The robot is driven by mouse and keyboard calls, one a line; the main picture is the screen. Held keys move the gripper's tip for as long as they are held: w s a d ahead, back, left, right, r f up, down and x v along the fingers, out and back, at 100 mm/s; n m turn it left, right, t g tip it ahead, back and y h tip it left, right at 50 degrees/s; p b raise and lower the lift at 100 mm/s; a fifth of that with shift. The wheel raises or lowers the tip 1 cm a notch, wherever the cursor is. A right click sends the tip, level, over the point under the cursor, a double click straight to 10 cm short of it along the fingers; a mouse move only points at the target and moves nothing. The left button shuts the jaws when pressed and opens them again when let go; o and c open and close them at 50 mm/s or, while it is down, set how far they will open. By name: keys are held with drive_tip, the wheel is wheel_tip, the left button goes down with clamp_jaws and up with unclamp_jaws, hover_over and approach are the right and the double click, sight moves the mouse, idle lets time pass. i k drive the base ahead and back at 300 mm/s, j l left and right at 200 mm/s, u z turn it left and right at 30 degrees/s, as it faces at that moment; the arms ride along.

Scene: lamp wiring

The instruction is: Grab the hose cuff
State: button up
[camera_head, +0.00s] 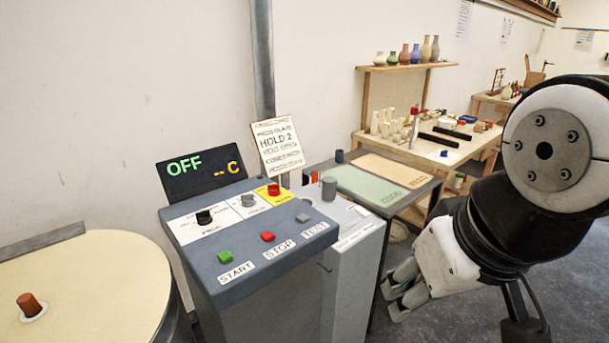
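My gripper (393,298) hangs at the lower right, beside the grey cabinet and above the floor. Its two fingers appear apart, with nothing seen between them. No part is clearly recognisable as a hose cuff. A grey cylinder (328,188) stands upright on the pale cabinet (356,232), left of and above my gripper in the picture. A reddish-brown cylinder (29,304) stands in a white ring on the round table at the far left. I cannot tell whether either is the cuff.
A control console (248,270) with START, STOP and TEST buttons stands in the middle, under a display reading OFF (200,172). A side table (372,182) with green and tan mats stands behind. A wooden workbench (420,150) holds small parts. The round table (95,270) is mostly bare.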

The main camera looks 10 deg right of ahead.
sight(329, 183)
drive_tip(key=z, duration=0.2)
drive_tip(key=i+l+u, duration=0.3)
drive_tip(key=i+l, duration=0.4)
drive_tip(key=i+l+u, duration=0.25)
drive_tip(key=i+l, duration=0.6)
drive_tip(key=l, duration=0.1)
